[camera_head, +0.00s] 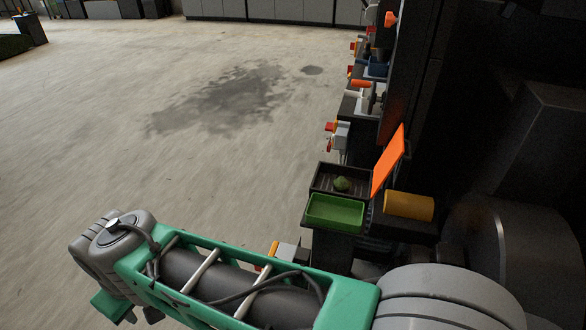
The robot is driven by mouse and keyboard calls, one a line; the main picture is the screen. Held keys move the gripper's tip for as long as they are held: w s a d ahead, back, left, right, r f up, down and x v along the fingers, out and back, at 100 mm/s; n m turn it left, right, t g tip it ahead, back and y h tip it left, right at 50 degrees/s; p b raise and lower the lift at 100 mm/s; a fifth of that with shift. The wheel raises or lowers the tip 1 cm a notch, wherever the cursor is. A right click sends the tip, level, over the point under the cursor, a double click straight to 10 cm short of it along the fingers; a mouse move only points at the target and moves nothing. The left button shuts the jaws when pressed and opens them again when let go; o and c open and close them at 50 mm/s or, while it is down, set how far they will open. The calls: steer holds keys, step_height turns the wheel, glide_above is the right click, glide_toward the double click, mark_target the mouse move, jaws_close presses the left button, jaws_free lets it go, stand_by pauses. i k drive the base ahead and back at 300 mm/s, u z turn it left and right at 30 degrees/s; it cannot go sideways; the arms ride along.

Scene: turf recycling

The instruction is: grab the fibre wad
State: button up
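A small green lump, which looks like the fibre wad (341,184), lies in a dark tray (318,180) right of centre. My arm stretches across the bottom of the picture, nearer to the camera than the tray. My gripper is not in view, so its state and its place relative to the wad are hidden. Nothing of my arm touches the wad.
A green tray (335,213) sits just in front of the dark tray. An orange panel (387,160) and a yellow cylinder (409,206) stand close on the right, beside dark machinery (540,130). Open concrete floor (120,130) lies to the left.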

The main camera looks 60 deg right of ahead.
mark_target(341, 184)
steer(key=i, duration=1.3)
steer(key=z, duration=2.5)
steer(key=i, duration=0.5)
steer(key=u, duration=0.05)
